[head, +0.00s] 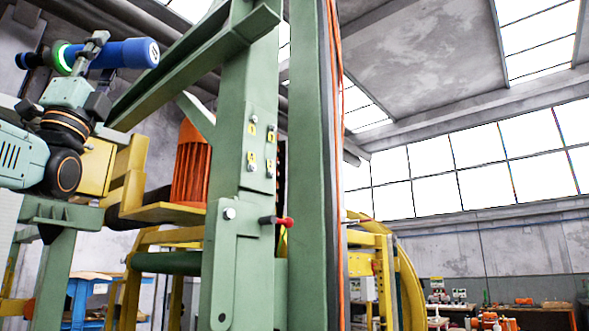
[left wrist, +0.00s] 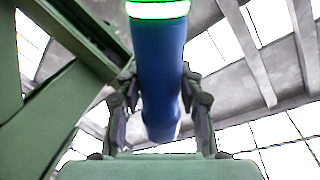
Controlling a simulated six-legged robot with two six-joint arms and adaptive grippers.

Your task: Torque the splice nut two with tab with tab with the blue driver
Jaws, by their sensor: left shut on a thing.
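The blue driver (head: 126,54) is at the upper left of the head view, with a glowing green ring near its left end. My left gripper (head: 88,50) is shut around it and holds it up in the air, left of the green post. In the left wrist view the blue driver (left wrist: 162,70) runs between the two fingers of my left gripper (left wrist: 156,100). Several splice nuts with small yellow tabs (head: 251,145) sit on the green post; the tab markings are too small to read surely. The driver is apart from them. My right gripper is not in view.
The green post (head: 231,100) and a slanted green beam (head: 190,70) stand close to the driver. A red-handled lever (head: 281,221) sticks out below the nuts. An orange motor-like part (head: 192,165) is behind the post. Orange cables (head: 336,120) hang right of it.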

